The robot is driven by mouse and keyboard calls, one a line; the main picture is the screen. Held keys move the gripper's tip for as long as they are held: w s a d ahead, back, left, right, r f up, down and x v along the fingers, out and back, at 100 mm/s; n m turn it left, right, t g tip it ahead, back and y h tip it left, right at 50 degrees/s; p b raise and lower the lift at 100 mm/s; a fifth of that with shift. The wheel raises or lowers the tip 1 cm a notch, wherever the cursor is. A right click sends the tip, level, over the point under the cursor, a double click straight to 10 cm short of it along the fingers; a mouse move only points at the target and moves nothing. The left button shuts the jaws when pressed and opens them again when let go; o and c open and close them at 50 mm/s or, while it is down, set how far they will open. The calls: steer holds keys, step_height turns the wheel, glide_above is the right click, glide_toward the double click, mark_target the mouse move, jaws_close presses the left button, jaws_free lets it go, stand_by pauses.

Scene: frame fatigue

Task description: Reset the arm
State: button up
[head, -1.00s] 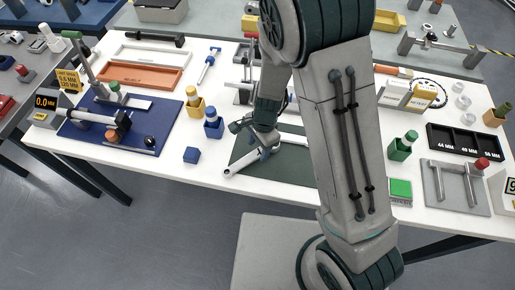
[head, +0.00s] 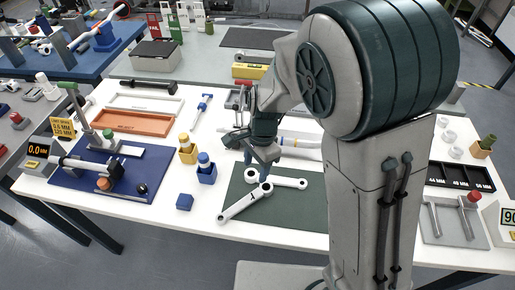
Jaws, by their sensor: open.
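My arm rises from the lower right and covers the right-middle part of the table. The rear bar (head: 290,183) runs to the right. I cannot tell whether the fingers touch the bars.
The white table (head: 150,216) also bears a blue mat with a gauge fixture (head: 87,171), an orange tray (head: 130,122), a blue block (head: 185,202), and blue and yellow bottle holders. A black sorting tray (head: 462,177) and a grey plate (head: 449,222) stand at the right.

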steer(key=s+d+r+n+t, duration=0.2)
steer(key=s+d+r+n, duration=0.3)
steer(key=d+r, duration=0.2)
steer(key=s+d+r+n+t+h, duration=0.1)
steer(key=s+d+r+n+t, duration=0.1)
steer(key=s+d+r+n, duration=0.3)
steer(key=d+r, duration=0.3)
steer(key=d, duration=0.4)
steer(key=shift+s+d+t, duration=0.3)
steer(key=shift+s, duration=0.1)
